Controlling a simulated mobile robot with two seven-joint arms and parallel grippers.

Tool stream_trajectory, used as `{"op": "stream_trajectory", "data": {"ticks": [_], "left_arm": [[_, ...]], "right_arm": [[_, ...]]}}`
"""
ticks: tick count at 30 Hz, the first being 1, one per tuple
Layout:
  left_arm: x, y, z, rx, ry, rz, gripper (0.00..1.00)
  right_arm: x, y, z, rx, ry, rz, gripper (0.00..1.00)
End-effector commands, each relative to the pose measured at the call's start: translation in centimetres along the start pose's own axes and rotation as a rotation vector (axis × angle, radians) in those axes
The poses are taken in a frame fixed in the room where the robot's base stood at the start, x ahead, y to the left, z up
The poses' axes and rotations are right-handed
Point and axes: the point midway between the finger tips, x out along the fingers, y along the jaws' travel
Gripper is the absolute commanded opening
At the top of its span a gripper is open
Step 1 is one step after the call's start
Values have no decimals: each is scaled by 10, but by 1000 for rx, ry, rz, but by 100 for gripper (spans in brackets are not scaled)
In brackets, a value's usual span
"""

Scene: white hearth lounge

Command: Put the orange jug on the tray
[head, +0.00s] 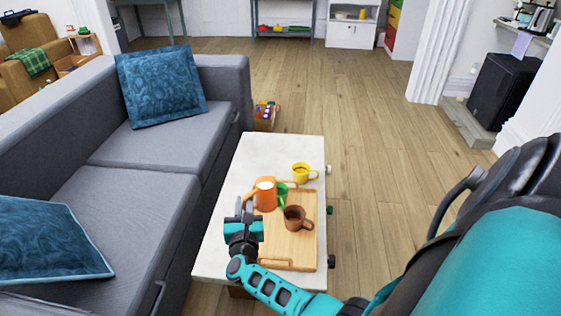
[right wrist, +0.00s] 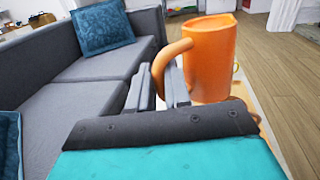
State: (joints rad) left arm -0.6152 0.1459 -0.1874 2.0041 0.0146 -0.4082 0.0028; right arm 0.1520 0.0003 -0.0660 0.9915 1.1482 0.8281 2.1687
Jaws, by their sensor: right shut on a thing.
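The orange jug (head: 265,194) is at the far left corner of the wooden tray (head: 280,253), on the white table; I cannot tell whether its base touches anything. My right gripper (head: 246,207) is shut on the jug's handle, left of its body. In the right wrist view the jug (right wrist: 212,60) stands upright, with the handle between the fingers (right wrist: 162,88). A brown mug (head: 297,219) is on the tray, and a green mug (head: 282,191) is partly hidden behind the jug. My left gripper is not in view.
A yellow mug (head: 302,174) stands on the white table (head: 225,190) beyond the tray. The near part of the tray is bare. A grey sofa (head: 150,160) with blue cushions runs along the table's left side. Open wooden floor lies to the right.

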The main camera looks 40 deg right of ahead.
Motion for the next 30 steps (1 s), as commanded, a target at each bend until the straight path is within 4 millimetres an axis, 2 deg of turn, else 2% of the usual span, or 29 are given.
{"op": "stream_trajectory", "data": {"ticks": [8,11,15,24,30], "left_arm": [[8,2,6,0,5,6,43],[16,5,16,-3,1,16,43],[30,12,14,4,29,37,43],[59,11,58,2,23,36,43],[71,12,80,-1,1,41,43]], "right_arm": [[0,11,-28,-2,-3,2,0],[0,11,-48,-3,-3,3,0],[0,11,-79,-3,-3,4,0],[0,10,-141,-3,-3,3,0],[0,10,-170,-3,-4,2,0]]}}
